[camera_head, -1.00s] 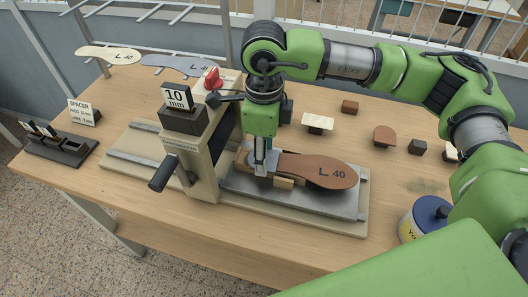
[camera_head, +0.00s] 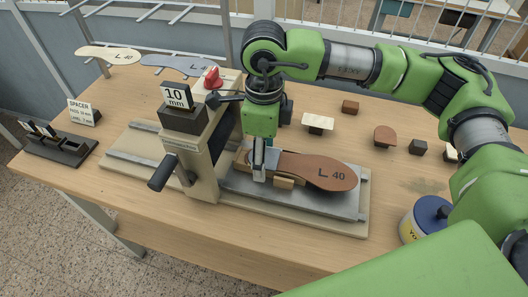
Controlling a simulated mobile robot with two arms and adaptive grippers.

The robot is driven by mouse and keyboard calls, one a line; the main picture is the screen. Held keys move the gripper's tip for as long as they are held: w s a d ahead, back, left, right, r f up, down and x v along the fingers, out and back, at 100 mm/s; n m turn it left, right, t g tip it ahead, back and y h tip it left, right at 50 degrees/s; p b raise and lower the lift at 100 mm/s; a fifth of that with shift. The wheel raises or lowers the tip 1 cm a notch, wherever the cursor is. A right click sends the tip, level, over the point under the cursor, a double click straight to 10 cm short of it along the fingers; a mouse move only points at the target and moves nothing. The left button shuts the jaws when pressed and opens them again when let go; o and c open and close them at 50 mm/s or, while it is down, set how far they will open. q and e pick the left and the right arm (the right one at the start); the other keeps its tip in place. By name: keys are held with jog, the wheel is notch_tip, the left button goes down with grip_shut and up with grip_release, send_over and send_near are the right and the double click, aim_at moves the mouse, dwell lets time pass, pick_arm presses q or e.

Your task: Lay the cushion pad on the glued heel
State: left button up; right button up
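A brown insole marked "L 40" (camera_head: 325,174) lies flat on the grey metal plate (camera_head: 345,204) of the press. Its toe points right and its heel end lies under my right gripper (camera_head: 259,176). That gripper points straight down at the heel, and its fingers look narrow from here. Whether they hold a pad is hidden. No cushion pad is clearly visible at the heel. A brown rounded pad (camera_head: 385,135) sits on a small block at the right, and a pale pad (camera_head: 318,122) sits on another block behind the press. My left gripper is not in view.
The press head with a "10 mm" sign (camera_head: 175,97) and black lever (camera_head: 163,174) stands just left of the gripper. Wooden stop blocks (camera_head: 284,183) flank the heel. A blue-lidded jar (camera_head: 430,213) stands at the right. A spacer rack (camera_head: 62,148) is at the far left.

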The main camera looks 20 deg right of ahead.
jog(key=shift+f, duration=0.1)
notch_tip(320, 180, up, 12)
dwell(0.5)
dwell(0.4)
